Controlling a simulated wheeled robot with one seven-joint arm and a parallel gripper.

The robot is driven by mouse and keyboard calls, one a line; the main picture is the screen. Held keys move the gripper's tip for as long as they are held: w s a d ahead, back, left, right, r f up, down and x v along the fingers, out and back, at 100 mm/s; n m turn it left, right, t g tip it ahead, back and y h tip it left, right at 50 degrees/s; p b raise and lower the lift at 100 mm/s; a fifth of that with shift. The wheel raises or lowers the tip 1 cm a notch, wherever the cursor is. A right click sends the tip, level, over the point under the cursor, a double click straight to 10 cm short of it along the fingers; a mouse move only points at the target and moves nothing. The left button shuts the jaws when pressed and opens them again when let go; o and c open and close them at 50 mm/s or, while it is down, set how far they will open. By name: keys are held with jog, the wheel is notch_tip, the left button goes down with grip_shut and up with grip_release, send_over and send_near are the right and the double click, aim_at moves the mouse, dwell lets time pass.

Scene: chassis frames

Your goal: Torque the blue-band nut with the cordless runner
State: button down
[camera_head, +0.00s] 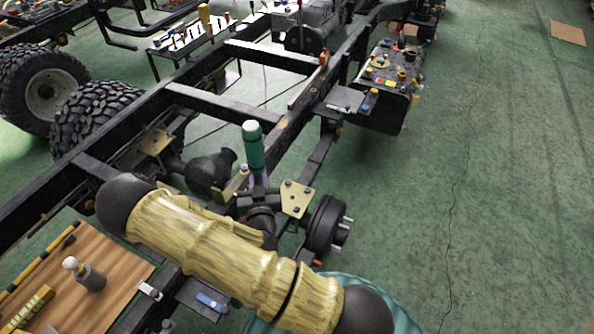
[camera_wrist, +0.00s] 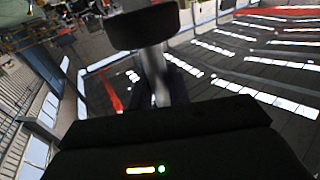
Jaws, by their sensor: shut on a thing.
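In the wrist view my gripper (camera_wrist: 160,98) is shut on a grey, blurred upright shaft topped by a black block (camera_wrist: 142,26). It looks like a tool, but I cannot tell for certain that it is the cordless runner. A small blue strip (camera_head: 212,302) lies on a dark bracket beside the frame rail, just below my arm. I cannot pick out a blue-band nut for certain. A wheel hub (camera_head: 324,228) with bare studs sits right of the axle.
The black chassis frame (camera_head: 215,102) runs diagonally across the view. A green, white-capped cylinder (camera_head: 253,148) stands upright near the axle. A wooden board (camera_head: 115,270) with a bottle (camera_head: 89,276) is at lower left. Tyres (camera_head: 95,112) stand at left.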

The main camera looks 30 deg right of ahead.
jog(key=w+d+f+m+g+h+b, duration=0.2)
jog(key=w+d+f+b, duration=0.3)
jog(key=b, duration=0.8)
jog(key=w+d+f+m+g+h+b, duration=0.2)
jog(key=w+d+f+h+b, duration=0.3)
jog(key=d+f+b, duration=0.6)
jog(key=shift+w+d+m+b, duration=0.6)
jog(key=shift+w+b, duration=0.1)
jog(key=shift+b, duration=0.4)
jog(key=shift+a, duration=0.2)
notch_tip(320, 180, down, 8)
jog(key=b, duration=0.5)
jog(key=shift+r, duration=0.25)
jog(key=shift+f+b, duration=1.45)
dwell(1.7)
